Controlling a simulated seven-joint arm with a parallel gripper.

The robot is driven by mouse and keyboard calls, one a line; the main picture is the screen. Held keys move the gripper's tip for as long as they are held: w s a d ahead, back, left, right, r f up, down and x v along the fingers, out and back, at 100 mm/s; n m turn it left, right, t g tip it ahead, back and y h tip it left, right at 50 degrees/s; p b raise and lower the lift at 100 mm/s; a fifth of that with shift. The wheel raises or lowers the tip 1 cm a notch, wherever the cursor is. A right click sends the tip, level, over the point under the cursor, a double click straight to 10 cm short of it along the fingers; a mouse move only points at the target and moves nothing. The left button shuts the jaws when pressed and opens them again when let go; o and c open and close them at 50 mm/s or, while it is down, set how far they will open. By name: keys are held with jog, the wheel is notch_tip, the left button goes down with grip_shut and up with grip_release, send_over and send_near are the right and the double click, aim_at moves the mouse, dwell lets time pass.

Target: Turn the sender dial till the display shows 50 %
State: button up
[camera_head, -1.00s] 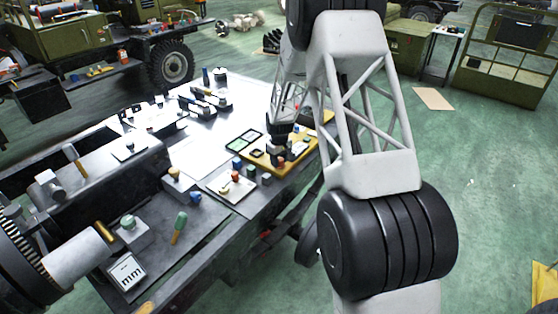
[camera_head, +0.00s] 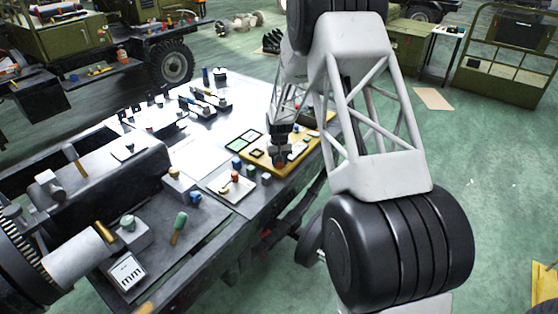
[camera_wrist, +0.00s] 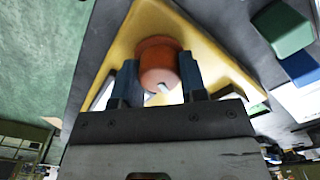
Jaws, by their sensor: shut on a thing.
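An orange-red dial (camera_wrist: 157,64) with a small white mark sits on a yellow board (camera_wrist: 190,22) in the wrist view. My gripper (camera_wrist: 158,80) has its two blue-grey fingers on either side of the dial and is shut on it. In the head view my gripper (camera_head: 280,158) is low over the near part of the yellow board (camera_head: 300,154), and the dial is mostly hidden there. A display with a readable percentage cannot be made out in either view.
The board lies on a grey metal bench (camera_head: 235,95). Small green and blue blocks (camera_wrist: 282,27) stand close beside it. A pale tray (camera_head: 232,188) with coloured knobs lies to its left. Green floor is open to the right.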

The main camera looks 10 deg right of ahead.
jog(key=shift+m, duration=1.1)
jog(key=o, duration=0.7)
jog(key=shift+c, duration=0.2)
jog(key=shift+r, duration=3.9)
